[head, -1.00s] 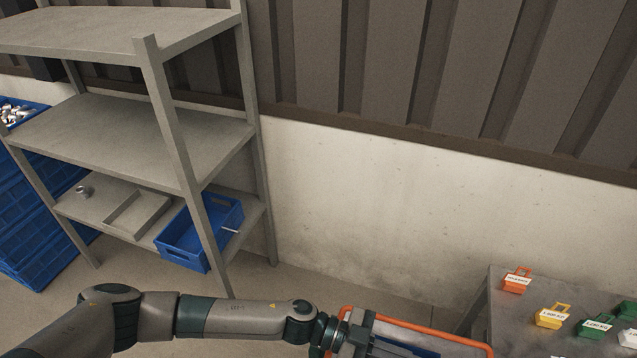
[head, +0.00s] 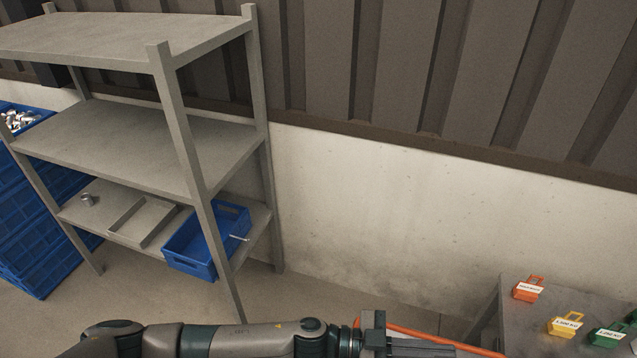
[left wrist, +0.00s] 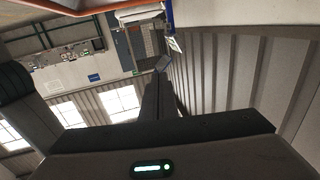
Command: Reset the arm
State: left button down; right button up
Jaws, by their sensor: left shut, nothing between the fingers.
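My left arm comes in from the left along the bottom of the head view, and its wrist end (head: 372,336) is partly cut off by the lower edge. In the left wrist view the dark fingers of my left gripper (left wrist: 160,92) are together with nothing held between them. The gripper is in free air, away from the shelf. My right gripper is not in view.
A grey metal shelf (head: 110,145) stands at left, with a blue crate (head: 200,262) on its low board. Stacked blue crates (head: 35,240) are beside it. A grey table (head: 516,325) at lower right carries coloured labelled pieces. An orange-edged object (head: 430,337) lies by my wrist.

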pick_arm(q)
jog(key=w+a+r+n+t+y, duration=0.25)
jog(key=w+r+n+t, duration=0.25)
jog(key=w+n+t, duration=0.55)
jog(key=w+a+f+n+t+y, duration=0.1)
jog(key=a+f+n+t+y, duration=0.2)
jog(key=a, duration=0.4)
jog(key=a+f+n+t+y, duration=0.1)
jog(key=a+f+y, duration=0.2)
jog(key=a+y, duration=0.35)
jog(key=s+a+f+n+g+y, duration=0.1)
jog(key=s+a+f+g+y, duration=0.1)
jog(key=s+a+f, duration=0.45)
jog(key=s+a+f+n+g+y, duration=0.1)
jog(key=s+a+f+n+g, duration=0.15)
jog(key=a, duration=0.75)
jog(key=s+a+f+g+y, duration=0.3)
jog(key=s+a+f+g, duration=0.1)
jog(key=s+a, duration=0.9)
notch_tip(320, 180, down, 28)
jog(key=s+d+g, duration=0.1)
jog(key=s, duration=0.1)
jog(key=s+a+f+g, duration=0.1)
jog(key=s+a+f, duration=0.1)
jog(key=s+f, duration=1.6)
jog(key=shift+a+f+m+g, duration=0.2)
jog(key=shift+a+m+g, duration=0.2)
